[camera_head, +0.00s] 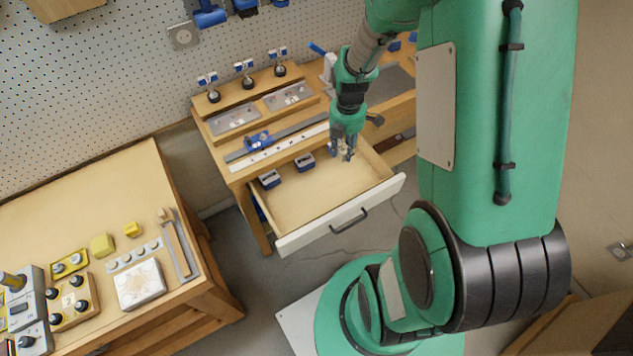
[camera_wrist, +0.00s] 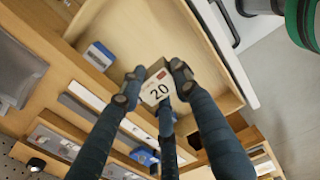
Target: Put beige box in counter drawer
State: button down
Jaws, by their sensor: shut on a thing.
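The counter drawer (camera_head: 300,222) is pulled open below the workbench in the head view; its floor and rim also show in the wrist view (camera_wrist: 218,52). My gripper (camera_head: 343,152) is over the back right part of the drawer. In the wrist view my gripper (camera_wrist: 155,80) is shut on the beige box (camera_wrist: 158,90), which has a white label reading 20. The box is between the fingertips, over or inside the drawer; whether it touches the drawer floor cannot be told. In the head view the box is mostly hidden by the gripper.
The drawer's front middle is bare. The bench top above holds rulers, plates and a blue tool (camera_head: 258,141). A second wooden table (camera_head: 75,205) stands at the left.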

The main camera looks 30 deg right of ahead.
send_over(339, 187)
notch_tip(339, 187, down, 9)
jog(key=shift+f, duration=0.2)
jog(key=shift+f, duration=0.1)
dwell(0.3)
jog(key=shift+f+b, duration=0.65)
jog(key=shift+f, duration=2.35)
jog(key=shift+f, duration=0.1)
jog(key=shift+f+b, duration=0.45)
jog(key=shift+f, duration=1.35)
jog(key=shift+f, duration=0.1)
jog(key=c, duration=1.3)
grip_release()
